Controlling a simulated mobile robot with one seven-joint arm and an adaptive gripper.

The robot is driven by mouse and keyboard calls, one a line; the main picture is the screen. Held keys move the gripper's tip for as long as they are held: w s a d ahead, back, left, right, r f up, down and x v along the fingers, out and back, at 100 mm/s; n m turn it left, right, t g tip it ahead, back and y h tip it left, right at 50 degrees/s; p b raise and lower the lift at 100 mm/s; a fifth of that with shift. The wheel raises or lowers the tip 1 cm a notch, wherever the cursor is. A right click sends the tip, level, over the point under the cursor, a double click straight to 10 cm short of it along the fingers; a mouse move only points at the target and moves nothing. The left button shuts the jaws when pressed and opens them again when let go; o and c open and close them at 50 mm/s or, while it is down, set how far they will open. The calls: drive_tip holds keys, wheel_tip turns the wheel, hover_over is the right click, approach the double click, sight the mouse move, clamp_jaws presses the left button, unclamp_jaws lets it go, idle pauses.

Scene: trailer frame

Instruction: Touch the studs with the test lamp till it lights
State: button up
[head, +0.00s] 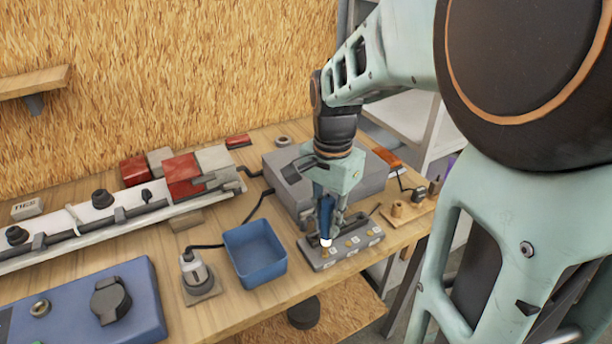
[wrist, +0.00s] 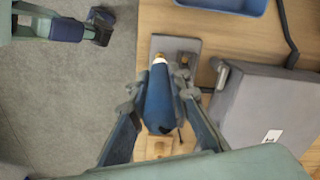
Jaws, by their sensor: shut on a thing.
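My gripper (head: 328,212) is shut on the blue test lamp (head: 325,208) and holds it upright, tip down. In the wrist view the lamp's blue body (wrist: 158,98) lies between the two fingers. The grey stud block (head: 346,246) is under the lamp, with several small brass studs on top in a row. The lamp's tip is over the left part of the block, at or just above a stud; contact cannot be told. A bright white part (head: 325,242) shows near the tip; I cannot tell whether it glows. My gripper hides part of the block.
A grey box (head: 285,168) stands right behind the block. An open blue tray (head: 255,254) is to the left, with a plug on a plate (head: 197,276) beyond it. A wooden holder (head: 402,212) is to the right. The bench's front edge is close to the block.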

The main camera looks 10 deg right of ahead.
sight(330, 197)
idle(0.3)
drive_tip(key=shift+r+p, duration=2.1)
drive_tip(key=shift+r, duration=0.45)
drive_tip(key=shift+f, duration=0.1)
